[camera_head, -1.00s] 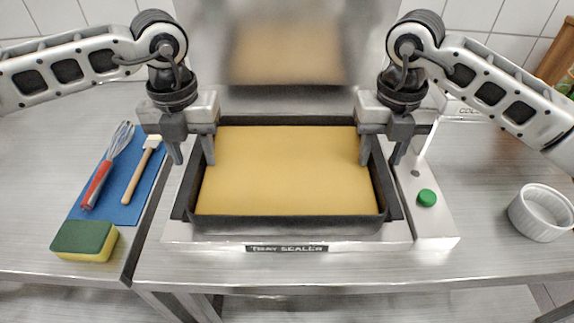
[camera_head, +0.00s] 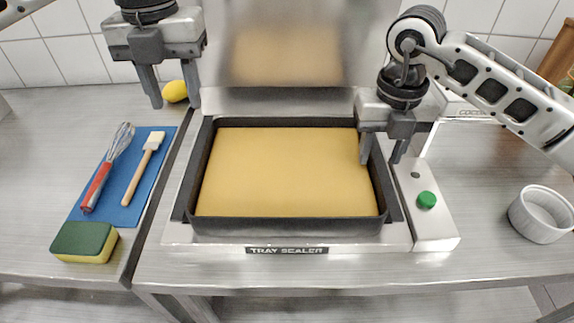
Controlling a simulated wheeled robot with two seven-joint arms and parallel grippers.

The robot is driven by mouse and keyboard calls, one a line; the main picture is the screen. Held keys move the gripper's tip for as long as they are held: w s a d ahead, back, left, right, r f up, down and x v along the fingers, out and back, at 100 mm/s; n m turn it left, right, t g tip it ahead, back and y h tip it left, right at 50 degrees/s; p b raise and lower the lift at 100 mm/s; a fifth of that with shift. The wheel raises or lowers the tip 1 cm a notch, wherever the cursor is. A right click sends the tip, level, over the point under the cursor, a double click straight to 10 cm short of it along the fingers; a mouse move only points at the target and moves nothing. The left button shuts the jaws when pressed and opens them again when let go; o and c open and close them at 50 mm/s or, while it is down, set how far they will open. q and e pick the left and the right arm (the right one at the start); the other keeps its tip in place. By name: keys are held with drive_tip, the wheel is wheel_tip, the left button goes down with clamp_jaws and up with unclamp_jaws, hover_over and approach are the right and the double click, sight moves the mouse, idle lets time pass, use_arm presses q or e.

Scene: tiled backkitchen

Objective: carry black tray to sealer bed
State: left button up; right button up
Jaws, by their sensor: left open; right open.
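The black tray (camera_head: 286,226), filled with a flat yellow-orange content (camera_head: 286,171), sits level in the bed of the tray sealer (camera_head: 178,234). My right gripper (camera_head: 381,161) is open at the tray's right wall, with its fingers on either side of that wall; whether they touch it I cannot tell. My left gripper (camera_head: 174,104) is open and empty, raised up and away from the tray's left wall, towards the back left. The tray's far right corner is partly hidden by my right gripper.
A green button (camera_head: 426,200) is on the sealer's right side. A white ramekin (camera_head: 541,214) stands at far right. At left, a blue mat (camera_head: 147,183) holds a whisk (camera_head: 108,166) and a brush (camera_head: 143,168), with a sponge (camera_head: 85,241) in front. A lemon (camera_head: 175,91) lies behind.

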wheel_tip(320, 180, up, 11)
drive_tip(key=shift+r, duration=0.15)
idle(0.6)
